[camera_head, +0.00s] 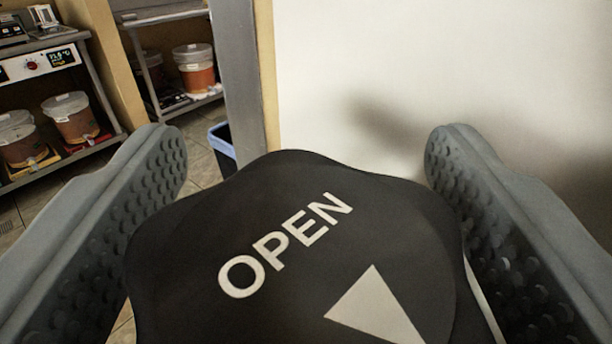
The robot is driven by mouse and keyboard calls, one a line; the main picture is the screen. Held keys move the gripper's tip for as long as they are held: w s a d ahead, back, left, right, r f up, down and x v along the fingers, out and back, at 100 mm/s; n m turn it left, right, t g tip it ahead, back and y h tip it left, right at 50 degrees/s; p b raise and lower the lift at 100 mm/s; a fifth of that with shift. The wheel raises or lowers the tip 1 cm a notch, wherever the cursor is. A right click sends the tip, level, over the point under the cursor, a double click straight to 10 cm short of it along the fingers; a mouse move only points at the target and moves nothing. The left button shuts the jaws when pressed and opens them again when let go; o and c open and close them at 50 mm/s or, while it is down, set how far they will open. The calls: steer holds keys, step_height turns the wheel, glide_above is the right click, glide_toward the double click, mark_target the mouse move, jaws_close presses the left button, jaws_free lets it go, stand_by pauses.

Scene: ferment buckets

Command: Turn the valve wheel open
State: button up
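The valve wheel (200,210) is a black lobed knob filling the lower middle of the view. White "OPEN" lettering and part of a white triangle show on its face, tilted up to the right. My gripper (306,165) is spread wide, with one grey studded finger on each side of the wheel. The left finger looks very close to the wheel's left edge and the right finger close to its right edge; I cannot tell whether either touches. The wheel's lower part is cut off by the frame.
A pale wall (370,70) stands behind the wheel, with a door-like post (240,80) left of it. Shelving with lidded buckets (70,117) is at the left, another bucket (195,70) farther back. A blue-rimmed bin (222,140) stands on the tiled floor.

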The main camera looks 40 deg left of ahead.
mark_target(307, 181)
steer(key=shift+o, duration=0.3)
step_height(307, 181, up, 10)
steer(key=shift+f, duration=0.1)
stand_by(0.5)
